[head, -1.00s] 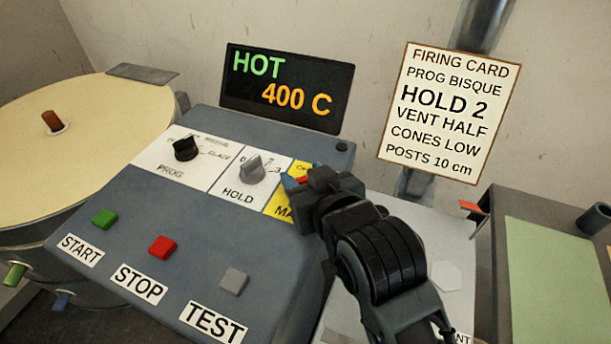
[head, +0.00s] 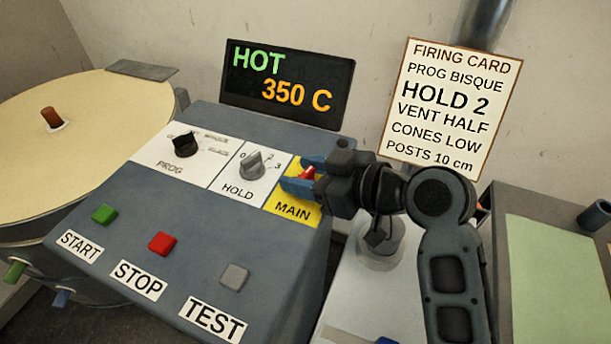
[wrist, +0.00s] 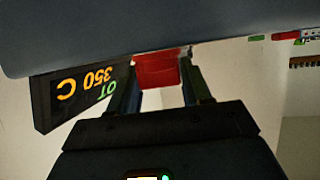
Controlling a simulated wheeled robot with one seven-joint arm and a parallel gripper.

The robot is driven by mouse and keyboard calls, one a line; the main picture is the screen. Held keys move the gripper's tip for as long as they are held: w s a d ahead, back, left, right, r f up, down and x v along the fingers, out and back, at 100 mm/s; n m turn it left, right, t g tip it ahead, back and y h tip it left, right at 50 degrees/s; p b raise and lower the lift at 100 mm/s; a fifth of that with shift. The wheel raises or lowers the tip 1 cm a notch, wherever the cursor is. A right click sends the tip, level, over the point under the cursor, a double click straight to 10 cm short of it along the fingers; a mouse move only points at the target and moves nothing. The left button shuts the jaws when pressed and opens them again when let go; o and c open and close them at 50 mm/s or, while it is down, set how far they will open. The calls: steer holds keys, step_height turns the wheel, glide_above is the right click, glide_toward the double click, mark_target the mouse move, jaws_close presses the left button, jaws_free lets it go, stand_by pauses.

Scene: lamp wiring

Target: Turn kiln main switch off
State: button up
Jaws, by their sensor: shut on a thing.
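The kiln main switch (head: 307,173) is a red knob on a yellow plate marked MAIN (head: 292,210), at the right end of the grey control panel. My gripper (head: 302,174) reaches it from the right, with one blue finger on each side of the knob, shut on it. In the wrist view the red switch (wrist: 157,70) sits between the two fingers (wrist: 160,95). My gripper hides part of the plate and any position marks there. The display (head: 287,85) reads HOT 350 C.
The panel also bears the PROG knob (head: 184,144), the HOLD knob (head: 254,163), and green (head: 104,213), red (head: 162,243) and grey (head: 235,277) buttons. A firing card (head: 450,110) hangs behind my arm. The round kiln lid (head: 90,130) lies left.

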steer(key=n+g+y+b, duration=0.1)
steer(key=n+g+b, duration=0.1)
steer(key=n+g, duration=0.1)
steer(key=n+g+b, duration=0.2)
steer(key=n+g, duration=0.1)
steer(key=g, duration=0.1)
steer(key=shift+w+f+y, duration=0.15)
steer(key=shift+y, duration=0.25)
steer(key=n+g+h+b, duration=0.1)
steer(key=n+g+b, duration=0.1)
steer(key=n+g, duration=0.3)
steer(key=shift+g+b, duration=0.3)
steer(key=shift+a+n+g, duration=0.1)
steer(key=shift+n+g, duration=0.2)
steer(key=o, duration=1)
steer(key=shift+c, duration=0.2)
steer(key=shift+v, duration=3.9)
